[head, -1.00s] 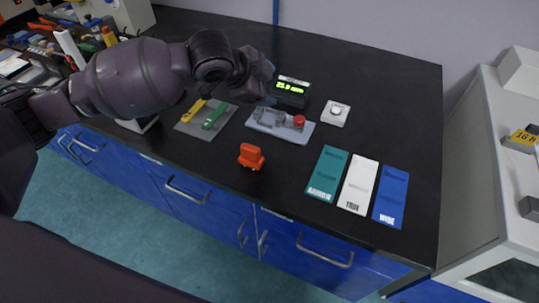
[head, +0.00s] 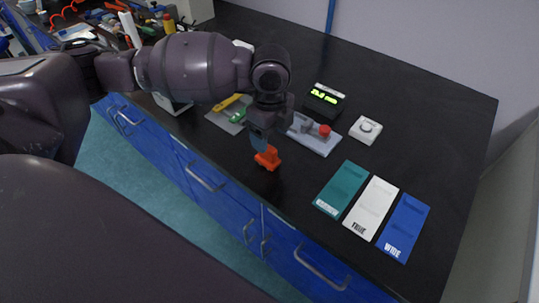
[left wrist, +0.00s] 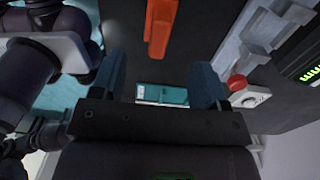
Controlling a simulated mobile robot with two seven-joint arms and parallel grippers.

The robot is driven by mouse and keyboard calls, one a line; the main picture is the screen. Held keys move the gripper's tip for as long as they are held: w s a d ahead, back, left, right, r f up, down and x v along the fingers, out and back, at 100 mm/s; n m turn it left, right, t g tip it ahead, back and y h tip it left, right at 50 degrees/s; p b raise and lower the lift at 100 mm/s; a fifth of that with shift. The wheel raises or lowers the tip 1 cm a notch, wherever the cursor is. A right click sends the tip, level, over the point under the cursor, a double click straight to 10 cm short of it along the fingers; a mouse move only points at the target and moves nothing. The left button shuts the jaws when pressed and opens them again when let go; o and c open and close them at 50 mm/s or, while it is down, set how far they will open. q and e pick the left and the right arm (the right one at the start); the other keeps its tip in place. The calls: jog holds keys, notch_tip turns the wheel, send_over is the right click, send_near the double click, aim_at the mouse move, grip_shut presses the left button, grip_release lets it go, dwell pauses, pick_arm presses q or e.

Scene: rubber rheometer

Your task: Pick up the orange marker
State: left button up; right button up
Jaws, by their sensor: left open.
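The orange marker (head: 267,159) is on the black bench near its front edge. My left gripper (head: 260,143) points down right at it in the head view and overlaps its top part. In the left wrist view the open fingers (left wrist: 158,78) are apart with nothing held, and the orange marker (left wrist: 160,28) shows at the top, in line with the gap between them. I cannot tell whether the fingers touch it. My right gripper is not in view.
Behind the gripper are a grey device with a red knob (head: 325,131) and a black display (head: 324,99). To the right are a white dial box (head: 366,130) and teal (head: 341,188), white (head: 371,208) and blue (head: 404,228) strips. The bench right of the marker is clear.

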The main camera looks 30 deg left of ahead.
aim_at(268, 156)
pick_arm(q)
notch_tip(268, 156, down, 4)
jog(key=shift+a+r+b, duration=0.1)
jog(key=shift+r+b, duration=0.1)
jog(key=shift+b, duration=0.15)
jog(key=f, duration=0.1)
jog(key=f+b, duration=0.1)
jog(key=f, duration=0.2)
jog(key=shift+s+a+f, duration=0.1)
jog(key=shift+a, duration=0.2)
jog(key=shift+f, duration=0.3)
jog(key=shift+r, duration=0.1)
jog(key=c, duration=1)
jog(key=shift+c, duration=0.3)
